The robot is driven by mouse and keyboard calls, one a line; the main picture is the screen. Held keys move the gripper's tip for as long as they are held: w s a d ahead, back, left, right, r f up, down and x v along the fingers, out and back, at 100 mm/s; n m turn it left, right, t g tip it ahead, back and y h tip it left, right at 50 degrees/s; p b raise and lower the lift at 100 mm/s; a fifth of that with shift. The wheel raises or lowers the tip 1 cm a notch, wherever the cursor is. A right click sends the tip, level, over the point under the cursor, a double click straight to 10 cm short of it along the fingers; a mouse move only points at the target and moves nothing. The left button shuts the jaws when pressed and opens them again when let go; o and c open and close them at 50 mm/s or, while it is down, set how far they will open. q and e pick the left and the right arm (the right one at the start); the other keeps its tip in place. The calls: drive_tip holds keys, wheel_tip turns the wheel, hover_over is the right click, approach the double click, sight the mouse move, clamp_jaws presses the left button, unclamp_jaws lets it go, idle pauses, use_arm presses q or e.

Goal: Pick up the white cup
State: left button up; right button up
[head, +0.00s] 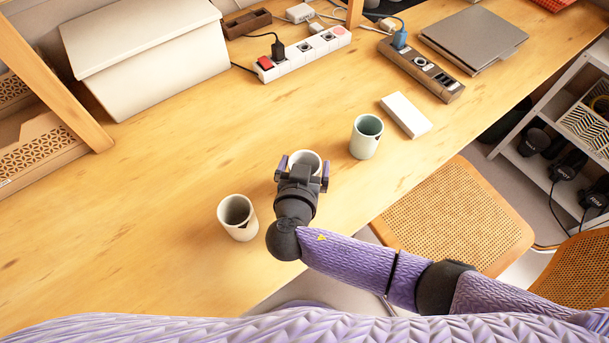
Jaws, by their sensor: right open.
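A white cup (306,158) stands on the wooden table in the middle of the head view, partly hidden behind my right gripper. My right gripper (303,165) is open, and its two fingers show on either side of this cup. Whether the fingers touch the cup, I cannot tell. A cream cup (238,217) with a grey inside and a dark mark stands to the left of the gripper. Another pale cup (366,137) with a green inside stands to the right. My left gripper is not in view.
A small white box (406,115) lies right of the green-lined cup. Power strips (304,55), a laptop (474,38) and a large white box (145,50) are farther back. A cane chair (455,215) stands by the table's front edge. The table's left part is clear.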

drive_tip(key=shift+c, duration=0.4)
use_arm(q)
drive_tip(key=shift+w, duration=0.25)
use_arm(e)
drive_tip(key=c, duration=1)
